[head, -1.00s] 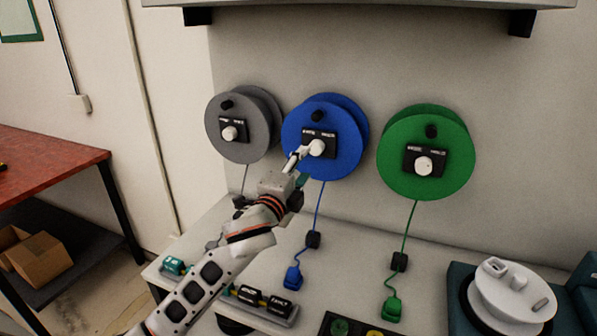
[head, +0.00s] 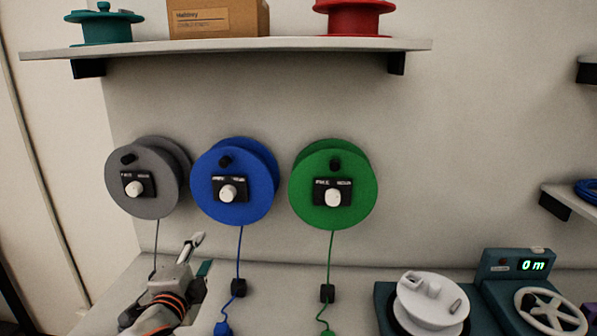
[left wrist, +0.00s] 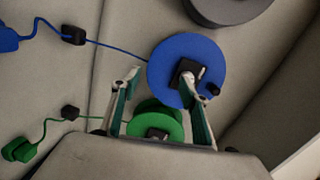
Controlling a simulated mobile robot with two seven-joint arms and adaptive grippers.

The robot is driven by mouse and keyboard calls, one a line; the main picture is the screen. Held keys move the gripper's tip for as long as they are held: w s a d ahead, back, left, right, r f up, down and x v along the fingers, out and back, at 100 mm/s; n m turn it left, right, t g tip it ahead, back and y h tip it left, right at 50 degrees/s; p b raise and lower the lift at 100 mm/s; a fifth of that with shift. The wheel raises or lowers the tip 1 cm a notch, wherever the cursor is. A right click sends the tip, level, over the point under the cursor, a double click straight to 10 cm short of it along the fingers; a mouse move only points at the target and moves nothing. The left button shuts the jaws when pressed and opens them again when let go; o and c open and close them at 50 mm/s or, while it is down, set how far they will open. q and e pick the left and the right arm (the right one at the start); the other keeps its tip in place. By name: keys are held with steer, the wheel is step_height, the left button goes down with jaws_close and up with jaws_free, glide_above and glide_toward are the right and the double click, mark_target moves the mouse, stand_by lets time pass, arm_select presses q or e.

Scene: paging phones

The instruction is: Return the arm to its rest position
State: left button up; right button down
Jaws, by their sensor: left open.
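My left gripper (head: 193,242) is in the lower left of the head view, below the grey and blue reels and clear of both. In the left wrist view its two fingers (left wrist: 165,84) stand apart with nothing held. The blue reel (head: 235,182) hangs on the wall with a white knob on a black plate; it also shows beyond the fingers in the left wrist view (left wrist: 172,58). The grey reel (head: 142,180) hangs to its left and the green reel (head: 333,187) to its right. My right gripper is in neither view.
A shelf (head: 240,46) holding a cardboard box (head: 218,18) and a red reel (head: 353,18) juts out above. A white reel (head: 430,303) sits on a teal device at the right, beside a unit (head: 515,264) reading "0 m". Cords hang below the wall reels.

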arm_select(q)
steer(key=s+a+f+n+g+y, duration=0.1)
steer(key=s+a+f+n+g, duration=0.25)
steer(key=s+f, duration=0.55)
steer(key=s+a+f+n+g+y, duration=0.2)
steer(key=s+a+f+g, duration=0.3)
steer(key=s, duration=0.6)
steer(key=s+a+f+n+g+y, duration=0.1)
steer(key=s+a+f+n, duration=0.2)
steer(key=s+f, duration=0.65)
steer(key=d+f+n+t+h, duration=0.3)
steer(key=d+f+h, duration=0.3)
steer(key=d+f, duration=0.8)
steer(key=shift+w+d+f+h, duration=0.2)
steer(key=shift+w+f+h, duration=0.15)
steer(key=shift+f, duration=0.5)
